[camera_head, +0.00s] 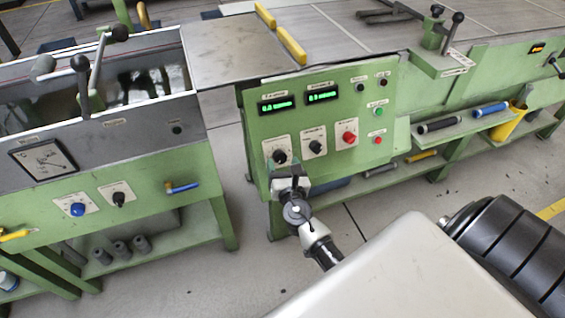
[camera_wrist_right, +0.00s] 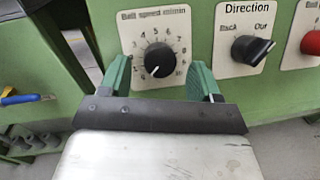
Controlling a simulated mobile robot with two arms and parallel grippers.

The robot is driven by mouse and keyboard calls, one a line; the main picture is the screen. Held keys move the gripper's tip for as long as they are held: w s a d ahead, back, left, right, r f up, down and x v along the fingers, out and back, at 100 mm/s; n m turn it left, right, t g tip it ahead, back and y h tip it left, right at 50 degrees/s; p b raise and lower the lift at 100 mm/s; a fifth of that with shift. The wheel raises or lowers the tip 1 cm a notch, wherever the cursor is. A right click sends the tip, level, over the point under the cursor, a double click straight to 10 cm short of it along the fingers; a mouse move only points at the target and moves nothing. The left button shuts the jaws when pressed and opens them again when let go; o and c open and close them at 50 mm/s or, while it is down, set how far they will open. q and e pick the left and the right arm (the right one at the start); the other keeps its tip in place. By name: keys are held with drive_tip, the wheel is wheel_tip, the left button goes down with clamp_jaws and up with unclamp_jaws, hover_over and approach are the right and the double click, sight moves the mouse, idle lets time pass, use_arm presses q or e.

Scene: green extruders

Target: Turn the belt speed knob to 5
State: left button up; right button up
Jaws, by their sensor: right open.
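The belt speed knob (camera_wrist_right: 158,60) is a round black knob on a white plate with a printed number scale, on the green control panel. Its white mark points down and slightly left, while the 5 is near the top of the scale. In the head view the knob (camera_head: 279,156) sits at the panel's lower left. My right gripper (camera_wrist_right: 162,80) is open, its two green fingers to the left and right of the knob's lower part, with nothing between them that I can see held. In the head view my right gripper (camera_head: 287,172) is just below the knob. My left gripper is not in view.
The direction knob (camera_wrist_right: 252,49) and a red button (camera_head: 349,138) are to the right on the same panel. Two green displays (camera_head: 322,96) are above. A grey tank (camera_head: 100,135) with levers stands at left, with a floor gap between it and the panel.

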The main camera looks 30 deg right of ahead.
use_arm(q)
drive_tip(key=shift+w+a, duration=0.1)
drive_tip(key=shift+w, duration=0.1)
use_arm(e)
drive_tip(key=shift+w+d, duration=0.15)
drive_tip(key=shift+w, duration=0.25)
drive_tip(key=shift+c, duration=0.3)
drive_tip(key=c, duration=0.9)
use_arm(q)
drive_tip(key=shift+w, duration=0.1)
use_arm(e)
drive_tip(key=shift+o, duration=0.2)
